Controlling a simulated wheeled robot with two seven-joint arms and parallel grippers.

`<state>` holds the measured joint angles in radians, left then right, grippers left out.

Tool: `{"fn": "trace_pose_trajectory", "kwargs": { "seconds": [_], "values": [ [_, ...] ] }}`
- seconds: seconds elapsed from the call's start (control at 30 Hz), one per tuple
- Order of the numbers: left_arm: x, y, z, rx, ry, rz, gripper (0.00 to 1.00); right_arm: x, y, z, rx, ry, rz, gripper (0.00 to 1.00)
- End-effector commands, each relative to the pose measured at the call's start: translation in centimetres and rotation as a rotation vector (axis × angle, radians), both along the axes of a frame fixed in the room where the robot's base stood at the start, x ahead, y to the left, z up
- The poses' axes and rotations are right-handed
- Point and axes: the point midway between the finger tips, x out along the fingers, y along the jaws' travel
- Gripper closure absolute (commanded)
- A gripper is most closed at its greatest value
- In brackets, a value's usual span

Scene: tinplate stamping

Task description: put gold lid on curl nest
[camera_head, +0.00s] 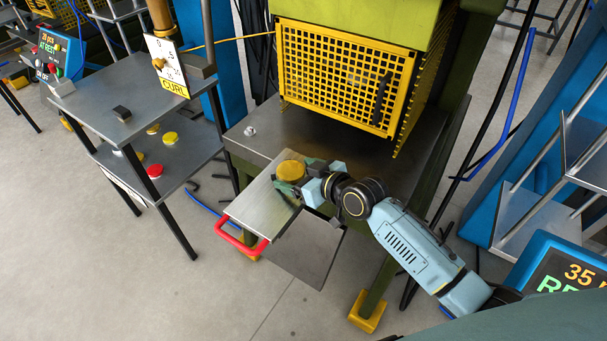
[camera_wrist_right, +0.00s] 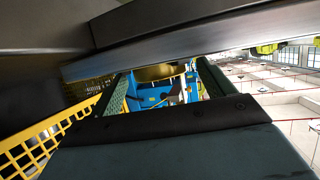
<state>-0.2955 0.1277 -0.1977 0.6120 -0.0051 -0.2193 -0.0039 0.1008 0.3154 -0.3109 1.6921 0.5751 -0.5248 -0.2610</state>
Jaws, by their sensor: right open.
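The gold lid (camera_head: 291,170) is on or just above the far part of the bare metal plate with a red handle (camera_head: 243,243). My right gripper (camera_head: 289,186) is open at the lid's near side. In the right wrist view the gold lid (camera_wrist_right: 158,73) shows between the two green-padded fingers (camera_wrist_right: 163,88), partly cut off by a dark metal edge above. I cannot tell whether the fingers touch it. A yellow sign reading CURL (camera_head: 174,87) stands at the left station; no nest can be made out clearly. My left gripper is not in view.
A yellow mesh guard (camera_head: 345,75) hangs behind the plate over the press table (camera_head: 258,135). A dark flat panel (camera_head: 300,250) lies below the plate. The left stand (camera_head: 125,95) holds several red and yellow round pieces on its lower shelf. A blue display box (camera_head: 560,270) is at right.

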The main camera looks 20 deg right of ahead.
Motion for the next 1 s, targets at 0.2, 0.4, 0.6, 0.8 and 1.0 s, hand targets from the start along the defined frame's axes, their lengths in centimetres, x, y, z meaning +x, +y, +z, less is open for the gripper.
{"fn": "trace_pose_trajectory", "kwargs": {
  "seconds": [0.2,0.4,0.6,0.8,1.0],
  "values": [
    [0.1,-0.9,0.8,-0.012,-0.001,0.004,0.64,-2.0,-1.0,1.2,-0.003,0.002,-0.001,0.19],
    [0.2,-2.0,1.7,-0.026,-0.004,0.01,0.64,-5.7,-2.8,3.0,-0.004,0.001,0.001,0.19],
    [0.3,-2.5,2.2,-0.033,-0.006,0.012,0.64,-8.6,-4.3,4.3,0.0,0.001,0.0,0.19],
    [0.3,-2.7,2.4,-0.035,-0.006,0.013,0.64,-9.8,-4.9,4.8,0.0,0.0,0.001,0.19],
    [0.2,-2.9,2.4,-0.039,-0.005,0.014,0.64,-9.9,-5.0,4.9,0.002,0.0,0.001,0.19]
  ]
}}
